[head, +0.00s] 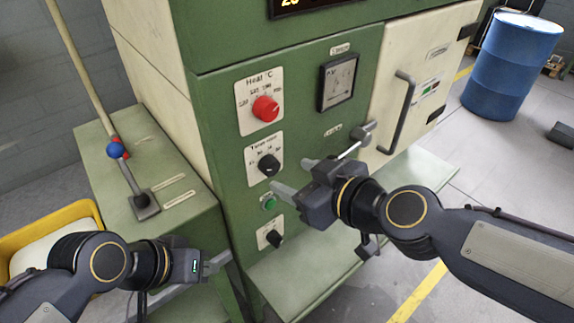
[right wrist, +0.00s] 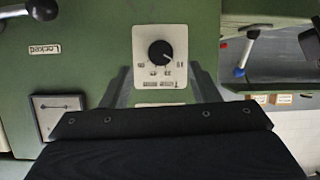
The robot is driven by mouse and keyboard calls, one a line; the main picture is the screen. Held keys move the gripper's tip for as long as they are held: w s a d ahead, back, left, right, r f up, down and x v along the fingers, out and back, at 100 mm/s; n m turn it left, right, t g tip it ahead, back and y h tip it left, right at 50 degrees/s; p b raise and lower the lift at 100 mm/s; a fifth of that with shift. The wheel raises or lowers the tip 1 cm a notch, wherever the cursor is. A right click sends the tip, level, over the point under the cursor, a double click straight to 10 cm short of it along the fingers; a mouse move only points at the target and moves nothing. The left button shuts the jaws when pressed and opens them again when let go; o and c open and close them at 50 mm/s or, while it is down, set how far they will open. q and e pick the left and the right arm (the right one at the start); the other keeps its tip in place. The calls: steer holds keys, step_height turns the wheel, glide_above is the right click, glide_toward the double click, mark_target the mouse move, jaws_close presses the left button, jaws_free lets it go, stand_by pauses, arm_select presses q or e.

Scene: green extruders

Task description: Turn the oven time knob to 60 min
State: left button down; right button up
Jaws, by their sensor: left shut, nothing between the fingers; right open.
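The black time knob (head: 268,165) sits on a white dial plate on the green machine's front, below the red heat knob (head: 265,108). In the right wrist view the time knob (right wrist: 160,53) shows on its plate, which appears turned over; its exact setting is too small to read. My right gripper (head: 296,177) is open and empty, just right of and below the knob, apart from it. In the right wrist view its fingers (right wrist: 160,88) spread either side of the plate. My left gripper (head: 215,263) is shut and empty, low at the left near the machine's edge.
A green button (head: 269,203) and another black knob (head: 275,239) sit below. A gauge (head: 338,82), a lever (head: 360,138) and a door handle (head: 403,112) are to the right. A blue-balled lever (head: 115,150) stands at left. A blue barrel (head: 512,65) stands back right.

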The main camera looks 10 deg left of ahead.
mark_target(274, 170)
steer(key=b+x, duration=0.1)
steer(key=x, duration=0.3)
steer(key=shift+w+a+f, duration=0.15)
steer(key=shift+a+f, duration=0.05)
steer(key=shift+f, duration=0.1)
steer(key=shift+w+a+f+b, duration=0.15)
steer(key=shift+w+a+b, duration=0.25)
steer(key=shift+a, duration=0.15)
